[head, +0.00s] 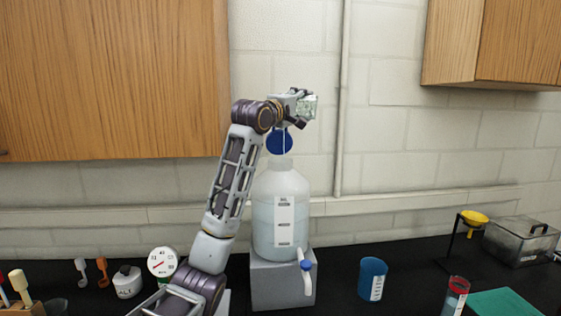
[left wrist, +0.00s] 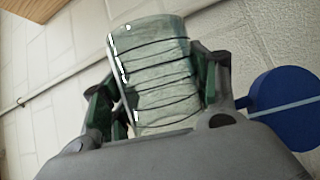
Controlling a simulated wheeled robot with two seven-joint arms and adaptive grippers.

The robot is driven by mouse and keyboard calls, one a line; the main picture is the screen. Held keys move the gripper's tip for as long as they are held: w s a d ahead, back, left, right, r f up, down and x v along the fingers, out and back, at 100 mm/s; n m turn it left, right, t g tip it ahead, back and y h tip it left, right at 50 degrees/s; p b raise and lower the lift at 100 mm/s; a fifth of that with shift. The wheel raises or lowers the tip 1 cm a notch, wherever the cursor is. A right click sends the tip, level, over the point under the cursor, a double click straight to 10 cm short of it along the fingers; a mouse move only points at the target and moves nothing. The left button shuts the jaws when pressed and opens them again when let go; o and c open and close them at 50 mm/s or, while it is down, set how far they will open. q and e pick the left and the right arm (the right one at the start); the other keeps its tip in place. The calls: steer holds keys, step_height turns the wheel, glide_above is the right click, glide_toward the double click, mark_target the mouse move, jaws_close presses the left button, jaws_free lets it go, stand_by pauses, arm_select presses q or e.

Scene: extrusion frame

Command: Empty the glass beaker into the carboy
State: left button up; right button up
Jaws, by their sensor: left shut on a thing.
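My left gripper (head: 298,106) is shut on the glass beaker (head: 309,106), high above the carboy. The beaker also shows in the left wrist view (left wrist: 160,80), clear and greenish with dark lines, between the two fingers. In the head view it looks tipped over. The carboy (head: 266,215) is a large translucent bottle with a white label and a blue-and-white tap, upright on a grey block (head: 268,282). A blue disc, perhaps its cap (head: 280,142), stands above its neck. A thin pale line crosses the disc; I cannot tell whether it is liquid. My right gripper is out of view.
A blue cup (head: 372,279) and a red-rimmed container (head: 455,295) stand right of the carboy. A yellow funnel on a stand (head: 473,217) and a metal box (head: 521,240) are farther right. A dial gauge (head: 161,262) and white jar (head: 128,281) stand left. Wooden cabinets (head: 110,80) hang above.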

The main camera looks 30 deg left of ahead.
arm_select(q)
steer(key=shift+a+r+n, duration=0.1)
steer(key=shift+r+n, duration=0.15)
steer(key=shift+n, duration=0.25)
steer(key=shift+t, duration=0.3)
steer(key=shift+w+d+f+m+g+p, duration=0.15)
steer(key=shift+f+m+g, duration=0.1)
steer(key=shift+m, duration=0.3)
steer(key=shift+s+d+f+m+g+p, duration=0.15)
steer(key=shift+m+g, duration=0.1)
steer(key=shift+m, duration=0.3)
steer(key=shift+w+d+f, duration=0.1)
steer(key=shift+d, duration=0.1)
